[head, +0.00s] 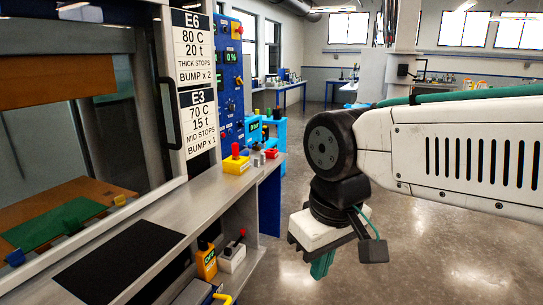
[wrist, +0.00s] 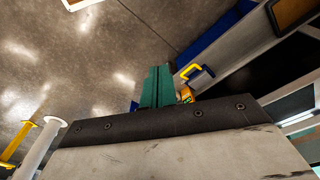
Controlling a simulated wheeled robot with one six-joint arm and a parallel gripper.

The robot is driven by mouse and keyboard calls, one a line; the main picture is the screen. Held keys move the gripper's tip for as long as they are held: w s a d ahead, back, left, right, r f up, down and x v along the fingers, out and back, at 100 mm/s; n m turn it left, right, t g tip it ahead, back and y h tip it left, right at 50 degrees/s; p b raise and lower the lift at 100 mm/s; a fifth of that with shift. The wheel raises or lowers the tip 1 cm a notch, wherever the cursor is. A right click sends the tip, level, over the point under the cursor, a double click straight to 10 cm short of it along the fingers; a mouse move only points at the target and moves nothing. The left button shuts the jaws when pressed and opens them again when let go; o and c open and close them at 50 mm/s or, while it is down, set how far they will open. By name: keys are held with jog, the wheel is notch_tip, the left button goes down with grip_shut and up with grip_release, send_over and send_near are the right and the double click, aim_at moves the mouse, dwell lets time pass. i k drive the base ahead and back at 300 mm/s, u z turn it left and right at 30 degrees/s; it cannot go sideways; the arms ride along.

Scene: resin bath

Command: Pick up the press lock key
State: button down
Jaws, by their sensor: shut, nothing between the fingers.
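My gripper (head: 322,265) hangs over open floor to the right of the press counter, its green fingers pointing down. In the wrist view the green fingers (wrist: 157,86) are together with nothing between them. I cannot clearly make out the press lock key. A yellow box with a red top (head: 236,163) stands on the far end of the counter, and I cannot tell whether the key is part of it. Small grey cylinders (head: 262,158) stand beside it. My gripper is apart from all of these, nearer to me and lower.
The grey counter (head: 206,197) runs along the press, with a black mat (head: 118,262) on it. A shelf below holds a yellow device (head: 206,261) and a white box with a red-knobbed lever (head: 232,255). A blue control panel (head: 230,85) stands behind. The floor at right is clear.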

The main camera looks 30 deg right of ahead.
aim_at(235, 147)
jog(key=k, duration=0.6)
jog(key=z, duration=0.75)
jog(key=i, duration=0.6)
jog(key=z, duration=0.55)
jog(key=i, duration=1.3)
jog(key=u, duration=0.85)
